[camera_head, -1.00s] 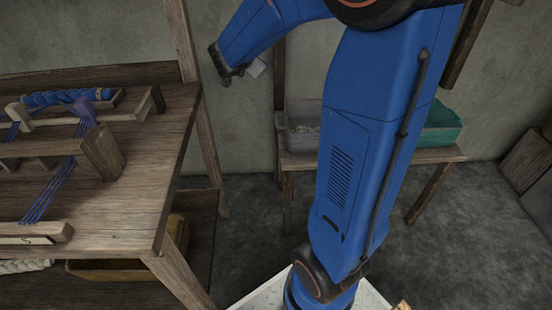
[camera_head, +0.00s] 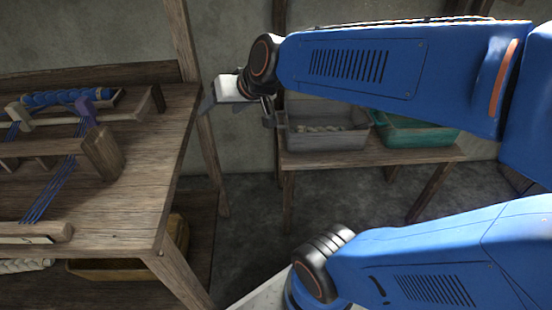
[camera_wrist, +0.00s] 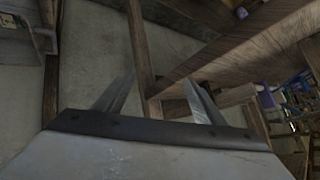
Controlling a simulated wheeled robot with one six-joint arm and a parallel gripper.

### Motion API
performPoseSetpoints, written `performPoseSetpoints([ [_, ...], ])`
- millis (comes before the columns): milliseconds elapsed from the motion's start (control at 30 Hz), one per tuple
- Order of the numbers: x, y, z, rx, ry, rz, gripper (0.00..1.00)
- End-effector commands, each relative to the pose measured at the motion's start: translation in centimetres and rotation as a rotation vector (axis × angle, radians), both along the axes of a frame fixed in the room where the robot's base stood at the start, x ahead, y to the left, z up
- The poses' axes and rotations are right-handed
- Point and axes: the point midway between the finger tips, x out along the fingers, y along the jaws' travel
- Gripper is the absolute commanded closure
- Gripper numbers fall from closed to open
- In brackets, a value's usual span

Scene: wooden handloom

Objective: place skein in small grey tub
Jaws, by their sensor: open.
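The grey tub (camera_head: 330,138) stands on a small wooden table behind my arm. A pale twisted bundle (camera_head: 318,129), which looks like a skein, shows inside it. Another pale twisted bundle (camera_head: 25,265) lies on the low shelf at the left; I cannot tell which one the task names. My gripper is left of the grey tub in the head view, apart from it, above the gap between loom and table. In the wrist view my gripper (camera_wrist: 158,78) has its two fingers spread, with nothing between them.
A teal tub (camera_head: 415,133) stands right of the grey tub, partly behind my arm. The wooden loom (camera_head: 130,205) fills the left, with a blue yarn roll (camera_head: 70,97) on top. A yellowish-brown box (camera_head: 120,268) is on its low shelf. Floor between loom and table is clear.

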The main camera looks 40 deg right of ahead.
Motion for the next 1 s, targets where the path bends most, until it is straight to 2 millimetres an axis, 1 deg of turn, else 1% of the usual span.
performPoseSetpoints([
  [33, -2.1, 0.0, -0.7, -0.029, 0.036, 0.027, 0.36],
  [200, -9.1, -1.1, -3.8, -0.147, 0.188, 0.095, 0.36],
  [300, -12.6, -2.2, -5.2, -0.211, 0.266, 0.111, 0.36],
  [400, -15.1, -3.2, -6.2, -0.26, 0.325, 0.115, 0.36],
  [500, -16.6, -3.9, -6.7, -0.288, 0.361, 0.115, 0.36],
  [600, -17.2, -4.2, -6.9, -0.302, 0.375, 0.114, 0.36],
  [1000, -17.2, -4.3, -7.0, -0.302, 0.376, 0.114, 0.36],
])
